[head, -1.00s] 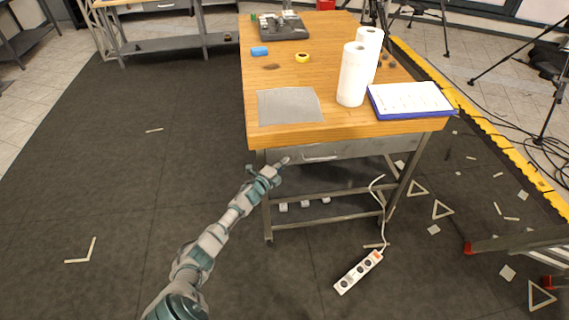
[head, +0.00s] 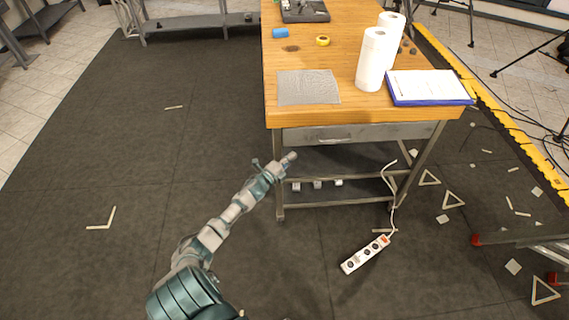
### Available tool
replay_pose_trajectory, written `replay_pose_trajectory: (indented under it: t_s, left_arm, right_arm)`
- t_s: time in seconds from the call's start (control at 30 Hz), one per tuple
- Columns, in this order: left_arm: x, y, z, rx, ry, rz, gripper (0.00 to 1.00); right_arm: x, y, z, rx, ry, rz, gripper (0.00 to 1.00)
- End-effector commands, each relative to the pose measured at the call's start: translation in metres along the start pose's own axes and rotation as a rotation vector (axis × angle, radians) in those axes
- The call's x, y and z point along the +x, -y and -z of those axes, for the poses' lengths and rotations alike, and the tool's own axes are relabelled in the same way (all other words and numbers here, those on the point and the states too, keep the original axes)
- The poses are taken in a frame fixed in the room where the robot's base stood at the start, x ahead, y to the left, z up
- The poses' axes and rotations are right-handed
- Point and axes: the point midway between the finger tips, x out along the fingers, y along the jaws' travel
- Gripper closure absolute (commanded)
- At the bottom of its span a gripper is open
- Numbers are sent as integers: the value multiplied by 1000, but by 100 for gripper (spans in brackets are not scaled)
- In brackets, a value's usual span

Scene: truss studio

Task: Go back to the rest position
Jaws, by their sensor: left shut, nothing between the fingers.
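My left gripper (head: 288,157) is at the end of my left arm, which reaches up from the bottom of the head view. It is shut and empty. In the picture it lies beside the near left leg of the wooden table (head: 345,50), below the tabletop and left of the drawer (head: 330,134). I cannot tell whether it touches the table. My right gripper does not show.
A power strip (head: 366,254) lies on the floor. The dark floor at left is mostly clear.

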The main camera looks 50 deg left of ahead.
Motion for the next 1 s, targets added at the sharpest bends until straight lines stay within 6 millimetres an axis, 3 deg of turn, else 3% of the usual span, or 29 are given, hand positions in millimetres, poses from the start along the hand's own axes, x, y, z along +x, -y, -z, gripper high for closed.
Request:
replay_pose_trajectory:
  t_s: [0.07, 0.2, 0.53, 0.63, 0.77, 0.83, 1.0]
  left_arm:
    - [-15, 2, 2, 2, -1, 0, 100]
    - [-31, 4, 7, 6, -2, 0, 100]
    - [-39, 4, 8, 9, -1, 0, 100]
    - [-42, -8, 8, -23, 9, -24, 100]
    - [-64, -56, 24, -169, 66, -147, 100]
    - [-88, -97, 42, -290, 124, -255, 100]
    - [-173, -194, 103, -585, 307, -549, 100]
  right_arm:
    - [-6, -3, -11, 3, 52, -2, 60]
    - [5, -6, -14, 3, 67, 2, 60]
    - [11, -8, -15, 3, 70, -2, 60]
    - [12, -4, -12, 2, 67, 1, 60]
    - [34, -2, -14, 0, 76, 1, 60]
    - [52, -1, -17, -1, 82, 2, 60]
    - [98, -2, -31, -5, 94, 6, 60]
